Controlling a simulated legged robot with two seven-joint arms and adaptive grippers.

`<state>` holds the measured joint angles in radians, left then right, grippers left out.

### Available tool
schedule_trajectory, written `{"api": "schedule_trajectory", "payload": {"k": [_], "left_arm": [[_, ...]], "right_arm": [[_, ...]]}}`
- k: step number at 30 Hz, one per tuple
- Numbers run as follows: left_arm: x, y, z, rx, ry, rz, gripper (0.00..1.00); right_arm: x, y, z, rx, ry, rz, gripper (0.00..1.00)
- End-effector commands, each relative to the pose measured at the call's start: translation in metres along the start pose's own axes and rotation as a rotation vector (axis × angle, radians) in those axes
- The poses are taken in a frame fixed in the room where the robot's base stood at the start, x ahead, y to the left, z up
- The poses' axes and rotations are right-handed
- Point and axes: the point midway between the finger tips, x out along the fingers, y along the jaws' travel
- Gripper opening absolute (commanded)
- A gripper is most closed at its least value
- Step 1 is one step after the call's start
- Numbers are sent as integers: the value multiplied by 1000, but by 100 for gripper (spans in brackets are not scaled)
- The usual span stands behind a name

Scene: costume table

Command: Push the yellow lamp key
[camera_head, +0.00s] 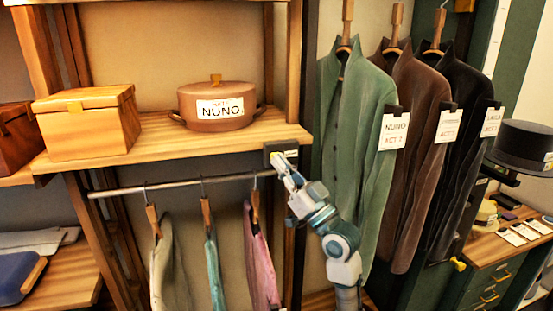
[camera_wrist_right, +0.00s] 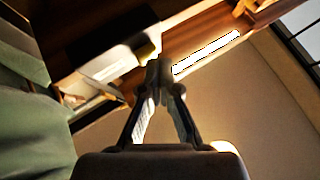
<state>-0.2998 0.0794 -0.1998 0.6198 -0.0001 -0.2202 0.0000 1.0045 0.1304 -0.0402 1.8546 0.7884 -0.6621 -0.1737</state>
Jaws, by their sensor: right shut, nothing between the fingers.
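The yellow lamp key (camera_head: 275,155) is a small yellow piece on a dark box (camera_head: 291,148) at the right front end of the wooden shelf. My right gripper (camera_head: 281,164) is shut and empty, with its tips at or just in front of the key; contact cannot be told. In the right wrist view the shut fingertips (camera_wrist_right: 158,72) are close to the yellow key (camera_wrist_right: 147,50), which they partly hide. A bright light strip (camera_wrist_right: 207,52) shows under the wood there. My left gripper is not in view.
The wooden shelf (camera_head: 165,141) holds a wooden box (camera_head: 88,125) and a labelled brown pot (camera_head: 217,107). A metal rail (camera_head: 175,184) with hung clothes runs below. A green jacket (camera_head: 352,150) hangs close to the right of my arm. A black hat (camera_head: 521,145) stands far right.

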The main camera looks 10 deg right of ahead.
Motion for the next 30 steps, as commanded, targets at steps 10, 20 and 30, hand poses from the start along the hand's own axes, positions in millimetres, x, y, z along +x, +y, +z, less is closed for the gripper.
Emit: {"api": "schedule_trajectory", "payload": {"k": [10,20,30], "left_arm": [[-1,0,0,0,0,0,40],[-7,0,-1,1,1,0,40],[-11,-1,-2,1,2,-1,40]], "right_arm": [[-3,-2,-2,0,0,-1,0],[-26,-20,-20,-3,1,-1,0],[-43,-32,-32,0,0,0,0]]}}
